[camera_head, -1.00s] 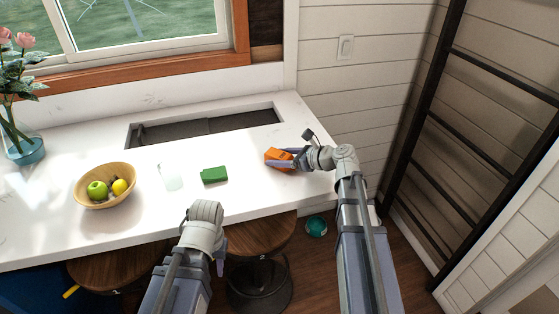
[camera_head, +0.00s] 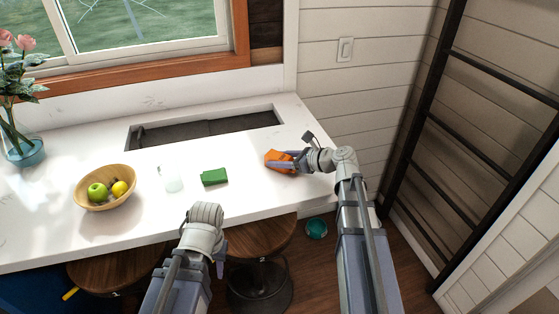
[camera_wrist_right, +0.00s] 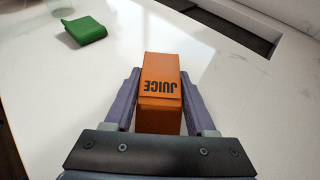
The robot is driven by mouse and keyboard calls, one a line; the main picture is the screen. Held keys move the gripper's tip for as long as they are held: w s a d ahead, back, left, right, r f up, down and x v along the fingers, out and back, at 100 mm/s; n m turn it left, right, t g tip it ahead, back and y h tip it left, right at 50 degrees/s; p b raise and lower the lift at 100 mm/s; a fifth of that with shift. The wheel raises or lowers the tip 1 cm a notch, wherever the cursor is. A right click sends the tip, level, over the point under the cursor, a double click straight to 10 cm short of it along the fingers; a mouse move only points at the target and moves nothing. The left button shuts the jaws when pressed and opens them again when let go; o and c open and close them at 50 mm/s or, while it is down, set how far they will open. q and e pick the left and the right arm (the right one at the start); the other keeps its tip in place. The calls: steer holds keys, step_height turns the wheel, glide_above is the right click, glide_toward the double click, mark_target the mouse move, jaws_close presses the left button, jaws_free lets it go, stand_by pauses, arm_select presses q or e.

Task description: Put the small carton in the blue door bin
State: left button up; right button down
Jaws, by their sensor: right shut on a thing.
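The small carton (camera_head: 277,159) is orange and stands near the right end of the white counter. In the right wrist view the carton (camera_wrist_right: 160,90) shows the word JUICE and sits between both fingers. My right gripper (camera_head: 285,163) is shut on it; I cannot tell whether it still touches the counter. My left gripper (camera_head: 222,258) hangs low in front of the counter, away from the carton, its fingers mostly hidden behind its own wrist. No blue door bin can be made out in these views.
A green block-like item (camera_head: 214,177), a clear glass (camera_head: 173,184) and a wooden fruit bowl (camera_head: 105,190) stand on the counter (camera_head: 130,225). A sink recess (camera_head: 205,128) lies behind. Stools (camera_head: 260,238) stand under the front edge. A dark ladder (camera_head: 430,120) leans at the right.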

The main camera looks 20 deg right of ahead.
mark_target(280, 156)
step_height(280, 156, up, 10)
steer(key=p, duration=1)
